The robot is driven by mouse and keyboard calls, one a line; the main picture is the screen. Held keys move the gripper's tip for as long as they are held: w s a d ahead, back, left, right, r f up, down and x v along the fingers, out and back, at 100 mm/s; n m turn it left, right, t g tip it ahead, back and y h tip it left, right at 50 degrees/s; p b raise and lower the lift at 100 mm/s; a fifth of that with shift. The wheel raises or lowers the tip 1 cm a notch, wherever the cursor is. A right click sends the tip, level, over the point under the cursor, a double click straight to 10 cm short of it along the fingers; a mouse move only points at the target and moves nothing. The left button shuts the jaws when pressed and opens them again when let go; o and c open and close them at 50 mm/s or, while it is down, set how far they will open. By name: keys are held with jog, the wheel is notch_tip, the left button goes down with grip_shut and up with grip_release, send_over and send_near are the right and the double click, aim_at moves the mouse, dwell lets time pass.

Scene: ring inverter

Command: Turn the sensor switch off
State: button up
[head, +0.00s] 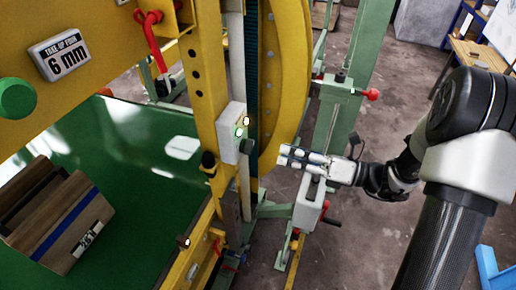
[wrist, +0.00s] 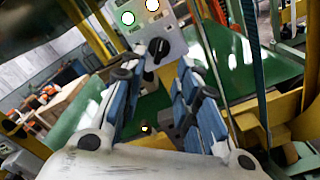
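The sensor box (head: 230,133) is a small pale box on the yellow machine's upright, with a yellow light and a green light lit. Its black rotary switch (head: 247,146) sits below the lights. In the wrist view the switch (wrist: 159,50) shows on the grey box face, straight ahead between my fingers, with its pale pointer line tilted from upright. My gripper (head: 284,156) is to the right of the switch and apart from it. In the wrist view my gripper (wrist: 160,82) is open, with blue-grey finger pads and nothing between them.
A yellow ring (head: 292,80) and a dark toothed strip rise close beside the box. A green stand with a red-knobbed clamp (head: 371,95) is behind my gripper. A green bed (head: 110,140) with wooden blocks (head: 60,215) lies left. Bare floor shows at right.

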aim_at(247, 147)
jog(key=b+x, duration=0.1)
jog(key=x, duration=0.8)
jog(key=shift+c, duration=0.4)
grip_shut()
